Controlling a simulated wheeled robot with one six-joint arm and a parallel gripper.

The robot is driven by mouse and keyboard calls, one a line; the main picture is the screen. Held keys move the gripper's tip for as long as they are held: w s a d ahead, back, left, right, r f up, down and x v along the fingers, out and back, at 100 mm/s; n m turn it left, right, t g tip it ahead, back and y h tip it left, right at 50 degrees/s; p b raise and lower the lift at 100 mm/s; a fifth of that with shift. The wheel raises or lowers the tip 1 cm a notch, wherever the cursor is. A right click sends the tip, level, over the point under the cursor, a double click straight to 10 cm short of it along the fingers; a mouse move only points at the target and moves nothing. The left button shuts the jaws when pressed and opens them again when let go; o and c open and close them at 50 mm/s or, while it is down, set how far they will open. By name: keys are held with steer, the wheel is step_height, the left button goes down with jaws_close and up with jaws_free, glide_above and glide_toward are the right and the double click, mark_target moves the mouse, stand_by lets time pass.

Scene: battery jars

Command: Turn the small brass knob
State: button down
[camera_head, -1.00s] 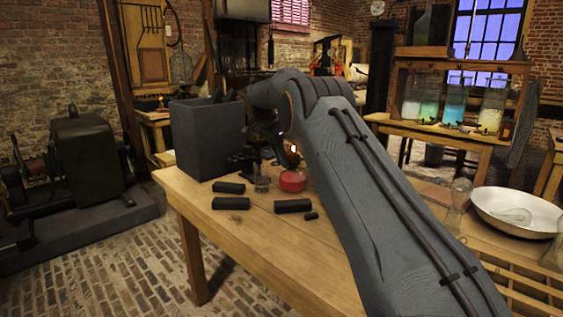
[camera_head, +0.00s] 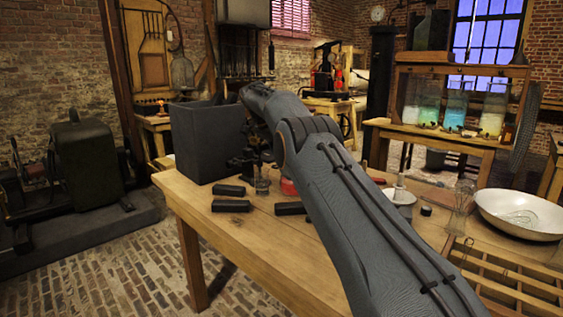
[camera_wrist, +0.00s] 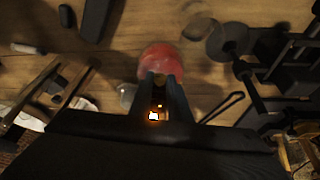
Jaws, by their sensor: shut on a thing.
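A red round body (camera_wrist: 160,57) lies just beyond my fingertips in the wrist view. Its edge also shows in the head view (camera_head: 288,187), mostly hidden behind my arm. My gripper (camera_wrist: 161,78) reaches over it with its two dark fingers close together. The small brass knob (camera_wrist: 161,80) appears as a dull yellowish spot between the fingertips, and my gripper is shut on it.
Dark cylinders (camera_head: 230,205) lie on the wooden table (camera_head: 250,245), near a small glass (camera_head: 262,182) and a tall dark box (camera_head: 207,140). A black stand (camera_wrist: 285,75) is close right of my gripper. A white bowl (camera_head: 520,215) stands at the right.

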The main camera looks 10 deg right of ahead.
steer(key=c, duration=1.7)
jaws_free()
steer(key=shift+o, duration=0.2)
steer(key=shift+r, duration=0.15)
steer(key=s+a+r, duration=0.1)
steer(key=a, duration=0.5)
steer(key=s+a+r+b, duration=0.1)
steer(key=s+a, duration=0.1)
steer(key=a, duration=0.4)
steer(key=shift+s+a+r, duration=0.25)
steer(key=shift+s+a, duration=0.05)
